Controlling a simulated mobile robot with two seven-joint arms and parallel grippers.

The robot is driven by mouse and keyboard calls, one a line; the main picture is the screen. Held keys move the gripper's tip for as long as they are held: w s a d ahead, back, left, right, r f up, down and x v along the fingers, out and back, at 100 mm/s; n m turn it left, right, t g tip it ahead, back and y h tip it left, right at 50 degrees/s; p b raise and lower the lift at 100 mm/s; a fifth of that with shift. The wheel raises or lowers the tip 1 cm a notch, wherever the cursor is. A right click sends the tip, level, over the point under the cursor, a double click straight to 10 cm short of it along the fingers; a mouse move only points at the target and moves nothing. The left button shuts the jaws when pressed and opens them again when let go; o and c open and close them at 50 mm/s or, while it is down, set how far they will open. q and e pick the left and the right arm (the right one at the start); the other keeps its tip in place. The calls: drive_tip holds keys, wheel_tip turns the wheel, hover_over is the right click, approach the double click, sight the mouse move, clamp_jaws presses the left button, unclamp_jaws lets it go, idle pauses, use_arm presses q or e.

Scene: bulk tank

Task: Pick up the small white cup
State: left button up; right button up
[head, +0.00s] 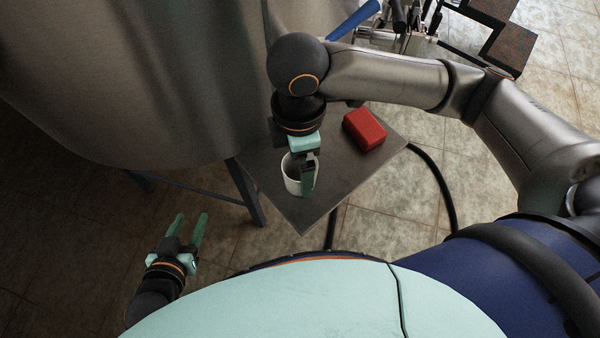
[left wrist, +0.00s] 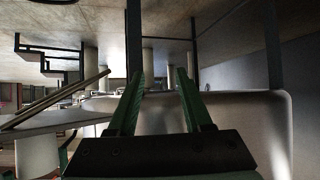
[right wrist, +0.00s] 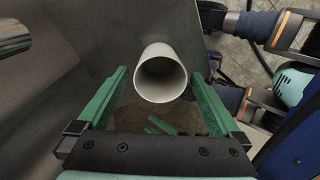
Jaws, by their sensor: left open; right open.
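The small white cup (head: 291,183) stands on the grey table (head: 358,172) near its front-left edge. In the right wrist view the cup (right wrist: 161,74) shows its open mouth between the two green fingers. My right gripper (head: 308,186) is at the cup, with one finger in front of it in the head view. The right gripper is open; whether its fingers touch the cup I cannot tell. My left gripper (head: 188,228) is open and empty, low at the left, away from the table; its green fingers also show in the left wrist view (left wrist: 159,82).
A red block (head: 364,130) lies on the table behind and to the right of the cup. A large metal tank (head: 140,80) stands at the left, close to the table. A black hose (head: 440,180) curves along the tiled floor at the right.

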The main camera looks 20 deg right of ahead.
sight(291, 172)
wheel_tip(291, 172, down, 4)
drive_tip(key=shift+s+r+b, duration=0.1)
drive_tip(key=shift+b, duration=0.65)
drive_tip(key=c, duration=1.4)
use_arm(q)
drive_tip(key=w+r+m+t+h, duration=0.1)
drive_tip(key=w+r+t, duration=0.3)
drive_tip(key=r, duration=0.5)
drive_tip(key=shift+w+r+t, duration=0.25)
drive_tip(key=shift+w+t, duration=0.05)
drive_tip(key=shift+w, duration=0.05)
